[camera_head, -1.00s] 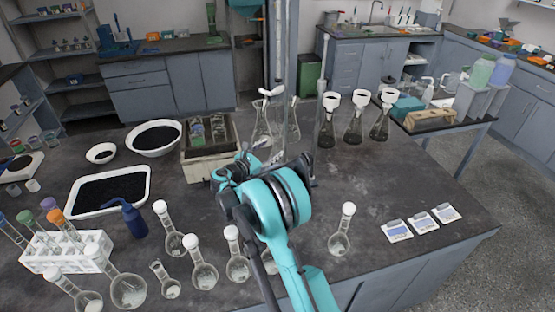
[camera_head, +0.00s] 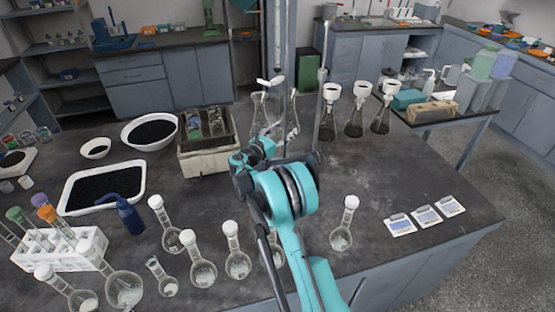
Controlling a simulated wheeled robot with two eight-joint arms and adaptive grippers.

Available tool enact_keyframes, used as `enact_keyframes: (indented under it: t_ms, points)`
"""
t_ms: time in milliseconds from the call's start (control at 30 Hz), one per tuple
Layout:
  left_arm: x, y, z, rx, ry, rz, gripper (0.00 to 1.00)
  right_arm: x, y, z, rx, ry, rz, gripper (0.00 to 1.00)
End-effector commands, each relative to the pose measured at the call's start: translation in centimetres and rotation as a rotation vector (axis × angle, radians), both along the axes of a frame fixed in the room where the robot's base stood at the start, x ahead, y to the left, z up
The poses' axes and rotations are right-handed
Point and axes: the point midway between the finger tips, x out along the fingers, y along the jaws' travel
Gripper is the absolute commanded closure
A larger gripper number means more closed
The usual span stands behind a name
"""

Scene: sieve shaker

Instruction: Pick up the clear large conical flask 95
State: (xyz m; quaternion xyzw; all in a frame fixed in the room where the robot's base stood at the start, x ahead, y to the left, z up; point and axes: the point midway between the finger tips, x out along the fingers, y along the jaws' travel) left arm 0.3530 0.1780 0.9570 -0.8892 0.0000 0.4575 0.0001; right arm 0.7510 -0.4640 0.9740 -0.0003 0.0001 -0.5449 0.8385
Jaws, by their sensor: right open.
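Two clear conical flasks stand at the far middle of the bench in the head view, a left one (camera_head: 260,114) and a right one (camera_head: 293,112) partly behind thin upright rods. I cannot tell which is number 95. My right gripper (camera_head: 286,138) reaches from the bottom of the view toward the bases of these flasks. It is open, and its fingers appear close in front of them; whether they touch glass is unclear. My arm hides part of the bench before them. My left gripper is not in view.
Several flasks with white funnels, one here (camera_head: 354,117), stand right of the rods. Round-bottom flasks (camera_head: 202,273) line the front. Bare bench lies right, beside white cards (camera_head: 425,215).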

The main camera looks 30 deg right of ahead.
Motion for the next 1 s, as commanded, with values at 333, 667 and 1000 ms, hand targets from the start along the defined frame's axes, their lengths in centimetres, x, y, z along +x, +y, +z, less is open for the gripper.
enact_keyframes:
  t_ms: [333, 667, 1000]
  points:
    - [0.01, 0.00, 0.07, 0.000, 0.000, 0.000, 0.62, -0.01, 0.06, 0.04, 0.000, -0.001, 0.000, 1.00]
    - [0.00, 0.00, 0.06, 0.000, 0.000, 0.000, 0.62, -0.01, 0.09, 0.06, 0.000, -0.001, 0.000, 1.00]
    - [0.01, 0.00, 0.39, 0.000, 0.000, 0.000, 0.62, 0.00, 0.08, 0.46, 0.000, 0.000, 0.000, 1.00]
